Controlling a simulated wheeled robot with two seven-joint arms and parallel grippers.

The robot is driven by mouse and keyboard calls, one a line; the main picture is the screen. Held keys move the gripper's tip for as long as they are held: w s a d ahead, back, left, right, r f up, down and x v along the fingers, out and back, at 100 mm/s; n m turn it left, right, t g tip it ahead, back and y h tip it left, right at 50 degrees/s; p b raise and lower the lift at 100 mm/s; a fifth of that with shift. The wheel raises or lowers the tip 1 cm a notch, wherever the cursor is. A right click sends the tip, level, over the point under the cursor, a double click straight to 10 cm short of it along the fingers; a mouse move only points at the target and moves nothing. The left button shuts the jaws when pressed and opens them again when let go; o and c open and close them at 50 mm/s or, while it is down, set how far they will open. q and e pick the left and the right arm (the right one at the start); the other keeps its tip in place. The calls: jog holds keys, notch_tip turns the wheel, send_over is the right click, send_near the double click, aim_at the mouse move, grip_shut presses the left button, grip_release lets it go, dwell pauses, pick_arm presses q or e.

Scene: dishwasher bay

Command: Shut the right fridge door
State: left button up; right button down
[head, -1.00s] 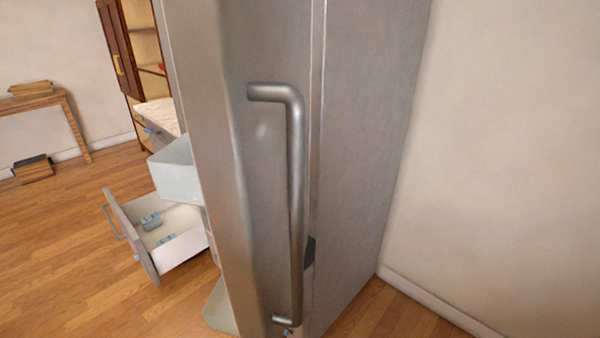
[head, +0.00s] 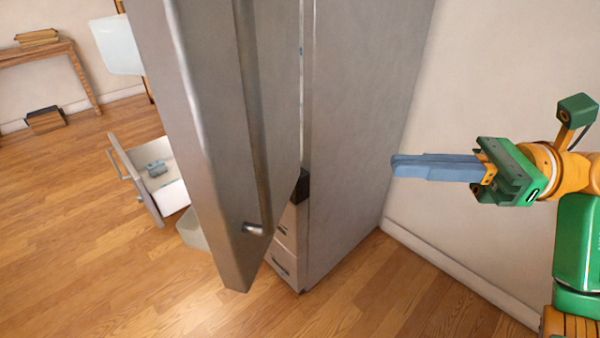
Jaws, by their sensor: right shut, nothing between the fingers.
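The right fridge door (head: 200,140) is a tall grey metal panel standing open close in front of me. Its free edge faces me and its lower corner shows. The lower end of its bar handle (head: 253,229) shows near the bottom; most of the hinge side is hidden. The grey fridge side (head: 360,120) stands behind it to the right. My right gripper (head: 396,165), with blue-grey fingers, is shut and empty. It points left, to the right of the door, and appears apart from it. My left gripper is not in view.
Pale drawers (head: 287,262) show low in the gap beside the door. An open drawer (head: 150,185) juts out at left, with a pale bin (head: 192,230) near it. A wooden table (head: 45,55) stands at far left. The wood floor in front is clear.

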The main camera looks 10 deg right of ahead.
jog(key=p+x, duration=0.5)
jog(key=x, duration=0.9)
